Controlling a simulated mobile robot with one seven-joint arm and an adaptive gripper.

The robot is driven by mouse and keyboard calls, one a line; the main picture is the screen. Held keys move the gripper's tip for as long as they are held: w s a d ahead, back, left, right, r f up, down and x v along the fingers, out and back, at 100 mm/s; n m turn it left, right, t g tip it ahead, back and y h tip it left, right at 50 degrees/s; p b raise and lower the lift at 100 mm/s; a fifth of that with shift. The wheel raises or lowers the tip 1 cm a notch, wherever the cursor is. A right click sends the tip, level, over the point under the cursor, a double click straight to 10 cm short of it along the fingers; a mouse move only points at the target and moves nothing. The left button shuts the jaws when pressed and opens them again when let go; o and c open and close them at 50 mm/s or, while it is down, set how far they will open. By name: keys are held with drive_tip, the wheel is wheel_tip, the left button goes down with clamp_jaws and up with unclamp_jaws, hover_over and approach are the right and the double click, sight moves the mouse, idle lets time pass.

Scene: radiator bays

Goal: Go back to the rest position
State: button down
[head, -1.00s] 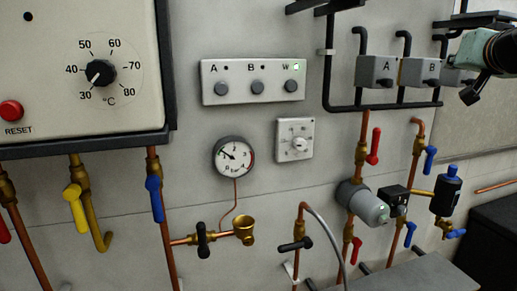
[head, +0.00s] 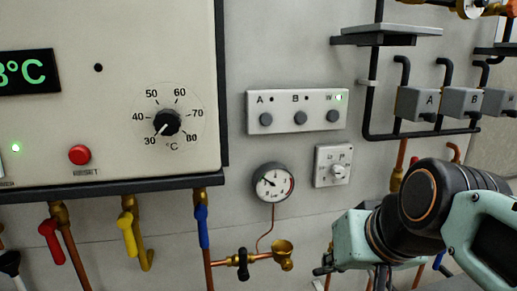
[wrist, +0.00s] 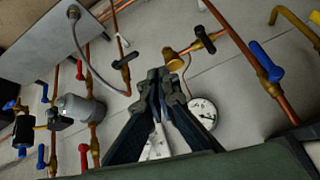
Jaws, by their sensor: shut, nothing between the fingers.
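My gripper (wrist: 160,76) is shut and empty in the wrist view, its dark fingers together in front of the wall pipes. A brass cup fitting (wrist: 173,58) and the round pressure gauge (wrist: 201,112) appear just beyond and right of the fingers; I cannot tell the gap. In the head view my arm fills the lower right, and its gripper cannot be made out clearly there. The arm hides most of the pipes and valves behind it.
The boiler panel (head: 110,100), with its temperature dial (head: 167,122), is at left. Red (head: 51,242), yellow (head: 127,234) and blue (head: 202,227) valve handles hang below. A switch plate (head: 296,111) and grey boxes (head: 417,103) are on the wall.

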drive_tip(key=s+f+g+h, duration=0.1)
drive_tip(key=s+f, duration=0.2)
drive_tip(key=s, duration=0.2)
drive_tip(key=shift+s+a+f+h+p, duration=0.15)
drive_tip(key=shift+a+f+h+p, duration=0.15)
drive_tip(key=shift+f, duration=0.1)
idle(0.6)
